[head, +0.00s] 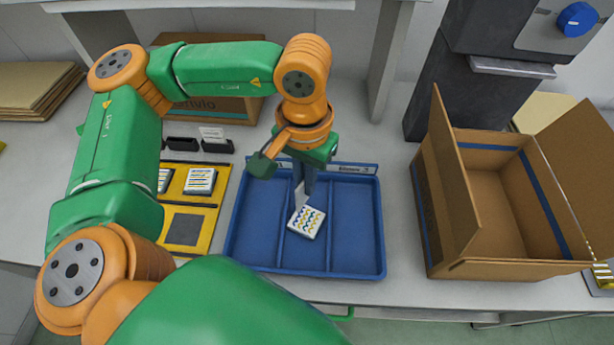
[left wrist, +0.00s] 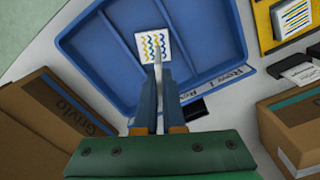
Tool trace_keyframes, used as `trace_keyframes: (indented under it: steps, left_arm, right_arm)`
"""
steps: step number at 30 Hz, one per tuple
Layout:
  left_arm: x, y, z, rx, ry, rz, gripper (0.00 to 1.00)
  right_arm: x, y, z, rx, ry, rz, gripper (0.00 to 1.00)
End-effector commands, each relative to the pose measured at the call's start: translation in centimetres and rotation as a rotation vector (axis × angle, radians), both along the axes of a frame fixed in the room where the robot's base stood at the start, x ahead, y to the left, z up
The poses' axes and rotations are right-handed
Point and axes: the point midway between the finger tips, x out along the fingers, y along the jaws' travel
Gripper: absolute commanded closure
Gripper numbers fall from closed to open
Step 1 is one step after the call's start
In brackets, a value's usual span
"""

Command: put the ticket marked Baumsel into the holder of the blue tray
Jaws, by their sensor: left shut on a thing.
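My left gripper (head: 303,192) is over the middle compartment of the blue tray (head: 255,265), shut on a thin white ticket (head: 299,194). In the left wrist view the ticket (left wrist: 158,72) shows almost edge-on between the fingertips (left wrist: 159,85); its marking cannot be read. A white block with wavy blue and yellow lines (head: 306,222) lies in the middle compartment, just below the fingertips. In the left wrist view a small black holder (left wrist: 194,108) stands on the table beyond the tray's labelled rim. My arm hides that spot in the head view. My right gripper is out of view.
A yellow tray (head: 211,213) with striped blocks stands left of the blue tray. Behind it are black holders, one with a white ticket (head: 211,133). An open carton (head: 445,215) stands at right; a closed carton (head: 215,108) stands behind my left arm.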

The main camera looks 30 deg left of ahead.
Motion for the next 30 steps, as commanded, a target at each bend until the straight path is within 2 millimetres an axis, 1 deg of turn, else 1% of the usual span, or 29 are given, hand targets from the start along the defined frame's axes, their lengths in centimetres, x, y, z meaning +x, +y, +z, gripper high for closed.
trace_keyframes:
  steps: [1,5,11,17,21,24,27,30]
  left_arm:
    - [0.4,0.0,0.6,0.000,0.001,0.051,1.00]
    - [1.7,0.0,1.6,0.000,0.001,0.221,1.00]
    - [4.1,0.3,3.1,0.000,0.000,0.551,1.00]
    - [7.0,1.3,4.9,0.002,0.003,1.002,1.00]
    - [9.0,2.5,6.0,0.003,0.003,1.382,1.00]
    - [10.1,3.5,6.4,0.005,0.002,1.650,1.00]
    - [10.8,4.4,6.5,0.007,0.000,1.862,1.00]
    - [11.2,4.9,6.3,0.005,-0.001,1.986,1.00]
  right_arm:
    - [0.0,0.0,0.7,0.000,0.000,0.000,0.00]
    - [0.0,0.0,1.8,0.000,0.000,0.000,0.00]
    - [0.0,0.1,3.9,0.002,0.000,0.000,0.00]
    - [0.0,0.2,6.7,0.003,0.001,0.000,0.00]
    - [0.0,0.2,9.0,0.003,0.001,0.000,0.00]
    - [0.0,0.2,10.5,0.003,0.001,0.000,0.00]
    - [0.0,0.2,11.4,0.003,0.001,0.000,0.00]
    - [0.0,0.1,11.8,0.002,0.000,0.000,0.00]
